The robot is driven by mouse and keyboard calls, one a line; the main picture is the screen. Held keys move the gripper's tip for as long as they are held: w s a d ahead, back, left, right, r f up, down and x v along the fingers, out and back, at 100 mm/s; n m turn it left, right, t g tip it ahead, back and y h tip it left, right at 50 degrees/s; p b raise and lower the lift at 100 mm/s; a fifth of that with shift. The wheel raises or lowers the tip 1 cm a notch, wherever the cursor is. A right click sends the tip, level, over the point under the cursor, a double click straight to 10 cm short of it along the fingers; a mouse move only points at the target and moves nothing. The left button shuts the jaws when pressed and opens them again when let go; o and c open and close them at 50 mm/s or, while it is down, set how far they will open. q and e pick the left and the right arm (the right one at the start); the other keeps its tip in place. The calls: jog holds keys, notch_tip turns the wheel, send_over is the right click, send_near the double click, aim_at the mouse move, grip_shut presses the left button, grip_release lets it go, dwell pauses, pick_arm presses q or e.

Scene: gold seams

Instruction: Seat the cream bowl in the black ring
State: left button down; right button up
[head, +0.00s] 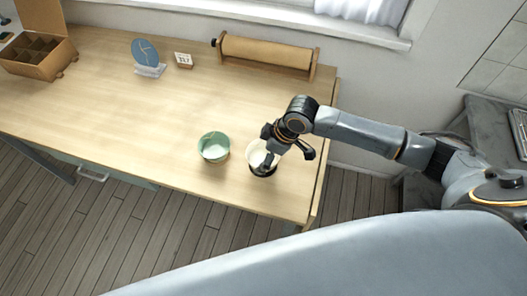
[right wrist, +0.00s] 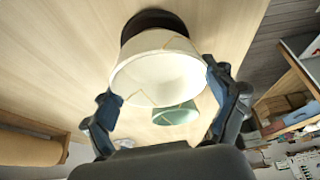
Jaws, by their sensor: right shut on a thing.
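The cream bowl (head: 257,154), with thin gold seams, is near the table's front right edge. In the right wrist view the cream bowl (right wrist: 160,72) fills the middle, its open side toward the camera. My right gripper (head: 268,150) is shut on it, with one finger at each side of the bowl in the right wrist view (right wrist: 163,85). The black ring (head: 263,172) is at the bowl's base; its dark edge also shows behind the bowl in the right wrist view (right wrist: 152,18). Whether the base rests in the ring or just above it, I cannot tell. My left gripper is out of view.
A green bowl (head: 214,147) stands just left of the cream bowl. A paper roll on a holder (head: 267,53), a small calendar (head: 184,60), a blue disc on a stand (head: 147,56) and a divided box (head: 38,54) are farther back. The table's middle is clear.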

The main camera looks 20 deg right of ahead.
jog(key=shift+f+b, duration=0.3)
jog(key=shift+f, duration=0.45)
jog(key=o, duration=1.1)
jog(key=shift+r, duration=0.1)
notch_tip(320, 180, up, 8)
jog(key=p, duration=0.8)
jog(key=shift+p, duration=0.3)
